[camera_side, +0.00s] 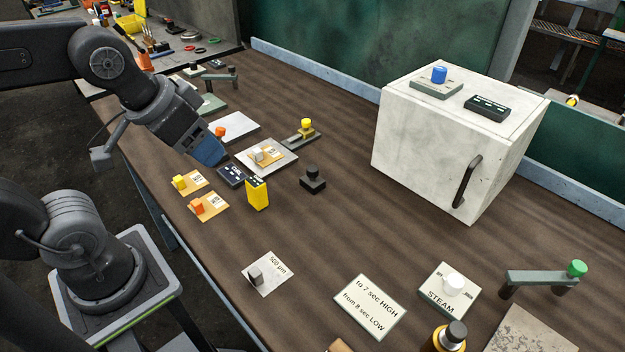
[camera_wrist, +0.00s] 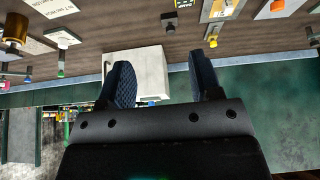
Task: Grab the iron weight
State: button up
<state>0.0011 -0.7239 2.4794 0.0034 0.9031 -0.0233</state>
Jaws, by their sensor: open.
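A small dark block with a knob on top (camera_side: 313,181), which looks like the iron weight, stands upright on the brown table in the side view.
Near my gripper are a yellow box (camera_side: 257,194), a dark panel (camera_side: 231,175), a grey tray (camera_side: 283,170) and a yellow-knobbed lever (camera_side: 303,135). A large white cabinet (camera_side: 425,150) stands to the right. The table between the dark block and the cabinet is clear.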

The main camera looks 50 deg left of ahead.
jog(key=w+n+g, duration=0.2)
jog(key=w+n, duration=0.3)
jog(key=w, duration=0.7)
jog(key=n+g+y, duration=0.1)
jog(key=n+g, duration=0.1)
jog(key=n, duration=0.2)
send_near(313, 168)
jog(key=f, duration=0.2)
jog(key=w+f, duration=0.1)
jog(key=f, duration=0.2)
jog(key=shift+f, duration=0.1)
jog(key=shift+w+a+f, duration=0.1)
jog(key=shift+a+f, duration=0.05)
jog(key=shift+f, duration=0.75)
jog(key=shift+a+f, duration=0.15)
jog(key=shift+f, duration=0.75)
jog(key=shift+w+a+f, duration=0.1)
jog(key=shift+a+f, duration=0.1)
jog(key=shift+f, duration=0.7)
grip_shut()
